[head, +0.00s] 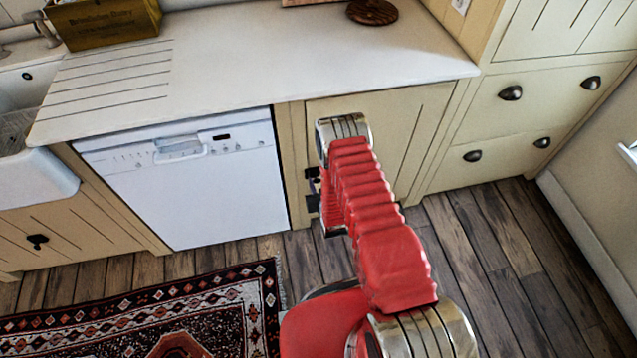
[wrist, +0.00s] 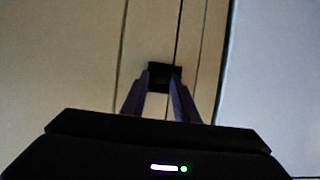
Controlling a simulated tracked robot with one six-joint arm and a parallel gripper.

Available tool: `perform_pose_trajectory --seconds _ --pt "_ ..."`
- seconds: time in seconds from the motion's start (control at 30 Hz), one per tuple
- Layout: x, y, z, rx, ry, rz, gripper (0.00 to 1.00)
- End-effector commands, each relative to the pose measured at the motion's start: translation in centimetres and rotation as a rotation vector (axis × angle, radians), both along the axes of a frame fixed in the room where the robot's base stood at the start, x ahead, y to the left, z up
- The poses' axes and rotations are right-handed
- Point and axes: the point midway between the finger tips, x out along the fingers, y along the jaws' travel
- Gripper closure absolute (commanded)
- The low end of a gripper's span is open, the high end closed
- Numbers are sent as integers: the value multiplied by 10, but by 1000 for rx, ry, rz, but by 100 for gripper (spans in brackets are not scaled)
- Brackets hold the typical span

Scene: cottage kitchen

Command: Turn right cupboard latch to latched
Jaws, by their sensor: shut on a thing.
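The right cupboard (head: 405,105) is a cream door under the worktop, right of the white dishwasher, and looks closed. In the wrist view its black latch (wrist: 164,72) sits beside the dark door gap. My gripper (wrist: 160,84) has its two fingers on either side of the latch, shut on it. The fingers and the dim light hide part of the latch, so I cannot tell its exact turn. In the head view my red arm covers much of the door, and only small dark parts show at the door's left edge.
The white dishwasher (head: 185,180) stands directly left of the cupboard; its pale front also shows in the wrist view (wrist: 275,70). Drawers (head: 545,105) with dark cup handles are on the right. A patterned rug (head: 150,315) lies on the wooden floor (head: 480,240), which is clear at right.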

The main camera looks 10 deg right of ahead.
Motion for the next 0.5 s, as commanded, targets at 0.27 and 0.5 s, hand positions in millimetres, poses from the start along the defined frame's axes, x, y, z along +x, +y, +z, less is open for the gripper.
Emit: perform_pose_trajectory --seconds 0.27,0.5 --pt "0 -2 0 0 0 -1 95" --pt "0 0 0 -27 0 -2 95"
